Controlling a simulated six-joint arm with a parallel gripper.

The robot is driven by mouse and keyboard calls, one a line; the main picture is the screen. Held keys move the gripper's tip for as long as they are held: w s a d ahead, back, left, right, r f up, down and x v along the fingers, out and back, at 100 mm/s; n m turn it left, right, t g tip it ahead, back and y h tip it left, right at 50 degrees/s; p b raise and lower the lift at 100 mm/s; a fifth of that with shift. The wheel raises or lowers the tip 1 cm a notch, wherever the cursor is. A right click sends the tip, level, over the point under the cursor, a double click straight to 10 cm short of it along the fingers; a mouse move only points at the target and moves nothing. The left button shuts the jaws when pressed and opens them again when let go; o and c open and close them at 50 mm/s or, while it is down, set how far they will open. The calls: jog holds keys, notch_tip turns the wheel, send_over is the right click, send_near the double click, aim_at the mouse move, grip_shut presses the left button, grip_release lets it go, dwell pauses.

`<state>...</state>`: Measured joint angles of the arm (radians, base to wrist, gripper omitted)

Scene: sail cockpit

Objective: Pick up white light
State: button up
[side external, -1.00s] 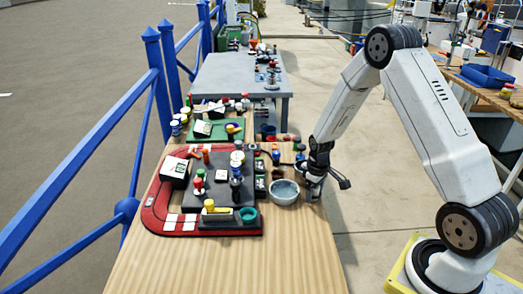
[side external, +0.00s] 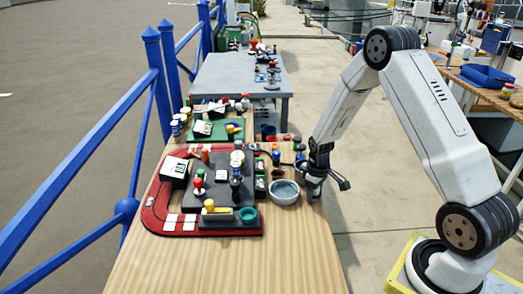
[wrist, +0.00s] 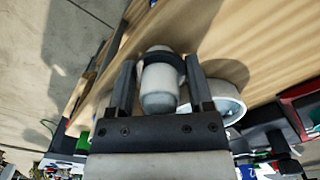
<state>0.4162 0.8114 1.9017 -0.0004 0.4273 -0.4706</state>
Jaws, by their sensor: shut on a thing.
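The white light (wrist: 158,85) shows in the wrist view as a small white cylinder with a dark band near its far end. My gripper (wrist: 158,70) has one finger on each side of it and is shut on it. In the side external view my gripper (side external: 312,190) is low at the right edge of the wooden table, just right of a grey bowl. There the light is hidden or too small to make out. I cannot tell whether it touches the table.
The grey bowl (side external: 284,192) stands close beside my gripper and also shows in the wrist view (wrist: 226,98). A red-edged board (side external: 165,226) with several knobs and a teal cup (side external: 248,214) lies to the left. The table's front (side external: 200,270) is clear.

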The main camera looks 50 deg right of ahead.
jog(key=shift+r, duration=0.2)
jog(key=shift+r, duration=0.4)
jog(key=s+a+r, duration=0.2)
jog(key=s+r, duration=0.4)
jog(key=s+a+r, duration=0.2)
jog(key=s+r, duration=0.3)
jog(key=s, duration=0.2)
jog(key=shift+s+a+r, duration=0.15)
jog(key=shift+a+r, duration=0.1)
jog(key=shift+r, duration=0.15)
dwell(0.4)
jog(key=w+f, duration=0.2)
jog(key=w, duration=0.8)
jog(key=w+a+f, duration=0.1)
jog(key=w+f, duration=0.1)
jog(key=w, duration=0.9)
